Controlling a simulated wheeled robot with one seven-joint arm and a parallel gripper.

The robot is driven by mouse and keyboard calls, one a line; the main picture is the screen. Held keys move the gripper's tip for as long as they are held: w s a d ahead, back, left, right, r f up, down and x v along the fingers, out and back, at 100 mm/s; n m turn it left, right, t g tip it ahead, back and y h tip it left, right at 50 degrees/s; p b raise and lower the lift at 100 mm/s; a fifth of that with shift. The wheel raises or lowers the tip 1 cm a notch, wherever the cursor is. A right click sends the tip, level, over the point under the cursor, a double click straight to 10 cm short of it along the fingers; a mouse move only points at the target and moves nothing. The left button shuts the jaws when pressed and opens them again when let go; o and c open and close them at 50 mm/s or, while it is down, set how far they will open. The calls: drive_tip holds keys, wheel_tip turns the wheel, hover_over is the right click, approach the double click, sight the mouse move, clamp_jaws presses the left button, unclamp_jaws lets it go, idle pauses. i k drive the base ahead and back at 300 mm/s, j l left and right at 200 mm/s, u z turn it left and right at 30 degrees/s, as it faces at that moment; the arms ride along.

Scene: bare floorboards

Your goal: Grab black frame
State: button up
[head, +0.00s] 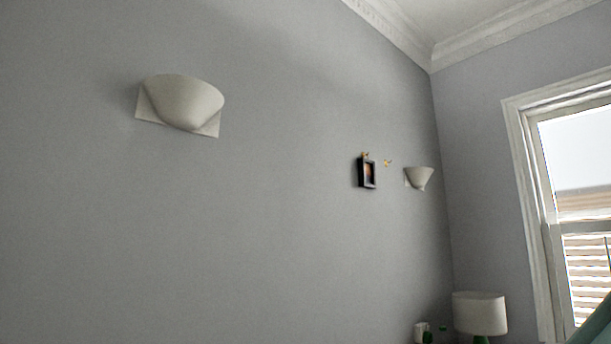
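A small black frame (367,172) with an orange-brown picture in it hangs on the grey wall, right of the middle in the head view. It is seen at an angle from well away. My gripper is not in view. A teal-green shape cuts across the lower right corner; I cannot tell what it is.
Two pale wall sconces (182,103) (419,178) flank the frame. A small golden ornament (388,163) is on the wall beside it. A white-shaded lamp (480,313) and small items stand low in the corner. A window (575,210) is at right. The floor is out of view.

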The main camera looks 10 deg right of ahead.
sight(367, 167)
drive_tip(key=i+l+u, duration=0.15)
drive_tip(key=l+u, duration=0.15)
drive_tip(key=i+l+u, duration=0.15)
drive_tip(key=l+u, duration=0.45)
drive_tip(key=i+l+u, duration=0.1)
drive_tip(key=l+u, duration=0.2)
drive_tip(key=l, duration=0.1)
